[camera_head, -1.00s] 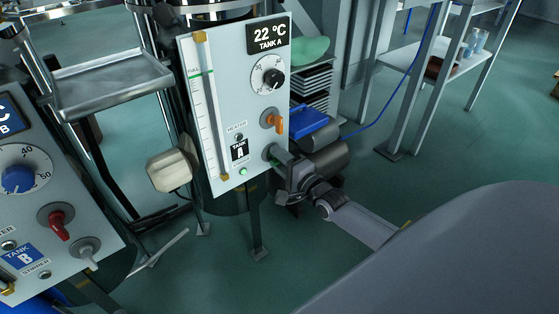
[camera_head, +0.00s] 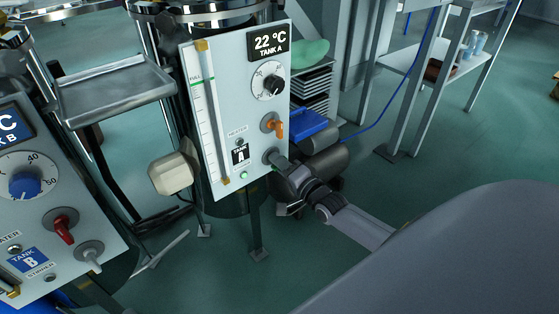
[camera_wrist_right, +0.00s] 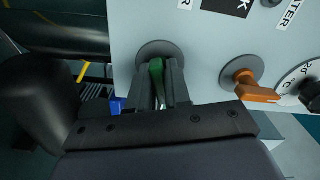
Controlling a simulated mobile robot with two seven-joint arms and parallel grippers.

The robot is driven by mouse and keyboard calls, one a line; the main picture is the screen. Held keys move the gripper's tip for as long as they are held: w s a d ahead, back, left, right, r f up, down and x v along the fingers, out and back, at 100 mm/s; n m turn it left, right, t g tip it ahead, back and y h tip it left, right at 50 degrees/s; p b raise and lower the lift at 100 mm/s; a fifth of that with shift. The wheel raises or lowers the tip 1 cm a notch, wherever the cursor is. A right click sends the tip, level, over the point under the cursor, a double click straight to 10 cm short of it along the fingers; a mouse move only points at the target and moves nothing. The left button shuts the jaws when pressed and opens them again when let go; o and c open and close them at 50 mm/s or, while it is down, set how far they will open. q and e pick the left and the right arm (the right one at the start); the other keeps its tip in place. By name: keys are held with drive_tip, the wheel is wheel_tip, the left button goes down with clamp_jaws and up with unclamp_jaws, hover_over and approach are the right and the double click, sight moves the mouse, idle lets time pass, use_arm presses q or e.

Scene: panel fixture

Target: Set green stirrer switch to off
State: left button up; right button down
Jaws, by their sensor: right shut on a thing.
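The tank A panel (camera_head: 226,120) carries a green stirrer switch at its lower right corner. In the right wrist view the green switch handle (camera_wrist_right: 157,72) stands between the two fingers of my right gripper (camera_wrist_right: 160,88), in front of a round grey base plate (camera_wrist_right: 156,50). The right gripper is shut on the handle. In the head view the same gripper (camera_head: 279,161) reaches the panel from the right and hides the handle. A small green lamp (camera_head: 243,175) beside the switch is lit. My left gripper is not in view.
An orange switch (camera_head: 275,126) sits just above the gripper on the panel, with a black dial (camera_head: 272,83) higher up. The tank B panel (camera_head: 95,222) with a red switch (camera_head: 63,227) stands at lower left.

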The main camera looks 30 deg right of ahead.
drive_tip(key=n+p, duration=0.1)
drive_tip(key=n, duration=0.1)
drive_tip(key=shift+r+n, duration=0.1)
drive_tip(key=shift+n, duration=0.8)
drive_tip(key=shift+n+p, duration=0.5)
drive_tip(key=shift+n, duration=0.4)
drive_tip(key=n, duration=0.2)
drive_tip(key=shift+n+p, duration=0.4)
drive_tip(key=n, duration=0.3)
drive_tip(key=shift+p, duration=0.35)
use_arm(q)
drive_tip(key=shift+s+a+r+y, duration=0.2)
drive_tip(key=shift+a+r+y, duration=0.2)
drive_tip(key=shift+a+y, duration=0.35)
use_arm(e)
drive_tip(key=shift+n, duration=1.6)
drive_tip(key=c, duration=1.2)
unclamp_jaws()
